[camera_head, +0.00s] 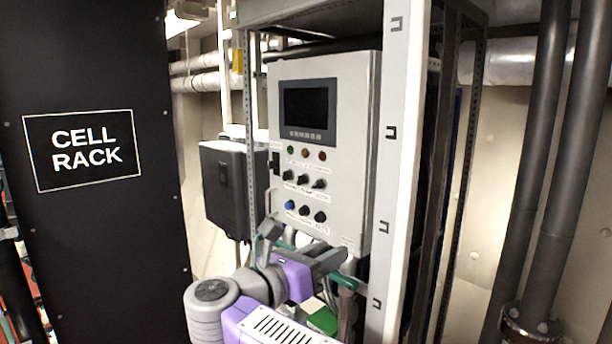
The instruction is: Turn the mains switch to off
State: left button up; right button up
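A light grey control cabinet (340,150) stands in a metal frame at the centre. Its door carries a dark screen (307,108), a row of small lamps, a row of black rotary knobs (303,181) and a lower row with a blue button (290,205) and black ones. The labels are too small to read, so I cannot tell which control is the mains switch. My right gripper (303,248), with a purple body, is just below the lower row, in front of the cabinet's bottom. Its fingers look spread apart, with nothing seen between them. My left gripper is out of view.
A black panel marked CELL RACK (100,230) fills the left. A dark box (228,190) hangs left of the cabinet. A white frame post (402,150) stands close on the cabinet's right. Green-sleeved cables (343,281) lie by my gripper. Dark pipes (545,170) rise at the right.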

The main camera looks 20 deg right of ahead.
aim_at(287, 175)
jog(key=i, duration=1.6)
